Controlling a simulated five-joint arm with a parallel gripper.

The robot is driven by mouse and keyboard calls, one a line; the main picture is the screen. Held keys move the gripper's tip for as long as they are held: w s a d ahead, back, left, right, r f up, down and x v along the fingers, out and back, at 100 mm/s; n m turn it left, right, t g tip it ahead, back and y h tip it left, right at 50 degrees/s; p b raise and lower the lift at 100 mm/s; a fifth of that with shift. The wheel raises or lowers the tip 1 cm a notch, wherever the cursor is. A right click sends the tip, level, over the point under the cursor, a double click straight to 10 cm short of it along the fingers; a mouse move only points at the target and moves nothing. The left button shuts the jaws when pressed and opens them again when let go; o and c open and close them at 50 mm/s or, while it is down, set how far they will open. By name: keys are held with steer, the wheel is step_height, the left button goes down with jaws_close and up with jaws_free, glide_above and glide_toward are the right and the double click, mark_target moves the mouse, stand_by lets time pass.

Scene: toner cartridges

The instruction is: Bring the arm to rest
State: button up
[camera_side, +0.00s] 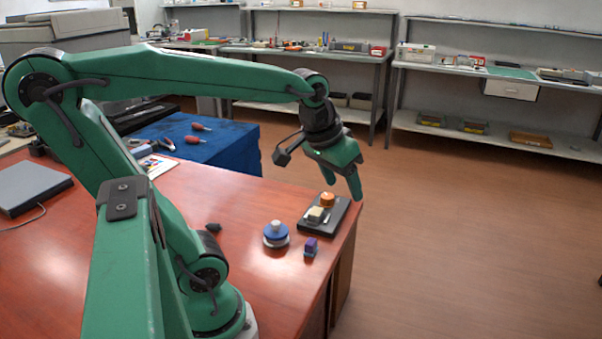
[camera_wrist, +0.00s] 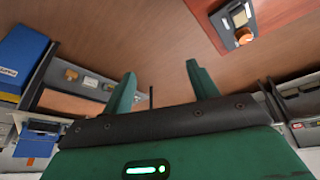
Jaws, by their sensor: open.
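My gripper (camera_side: 342,190) is green and open, with nothing between its fingers. In the side view it hangs in the air above the table's far right corner, and its fingertips appear just above the black tray. In the wrist view the two fingers of my gripper (camera_wrist: 161,69) stand well apart, with only brown floor between them. The black tray (camera_side: 340,214) lies on the reddish table (camera_side: 225,205) and carries an orange round piece (camera_side: 327,199) and a beige block (camera_side: 315,214). The tray also shows at the upper right of the wrist view (camera_wrist: 229,22).
A blue-and-white round object (camera_side: 276,235) and a small purple block (camera_side: 311,246) stand on the table near the tray. A blue cloth (camera_side: 225,150) with red-handled tools lies behind. A grey flat box (camera_side: 32,187) is at left. Shelves (camera_side: 500,75) line the back wall, beyond open floor.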

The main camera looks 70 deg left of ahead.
steer(key=s+d+f+m+t, duration=0.1)
steer(key=s+d+m, duration=0.1)
steer(key=s+d, duration=0.2)
steer(key=shift+s+f+m+h, duration=0.3)
steer(key=shift+s+m, duration=0.1)
steer(key=shift+s, duration=0.55)
steer(key=shift+d, duration=0.1)
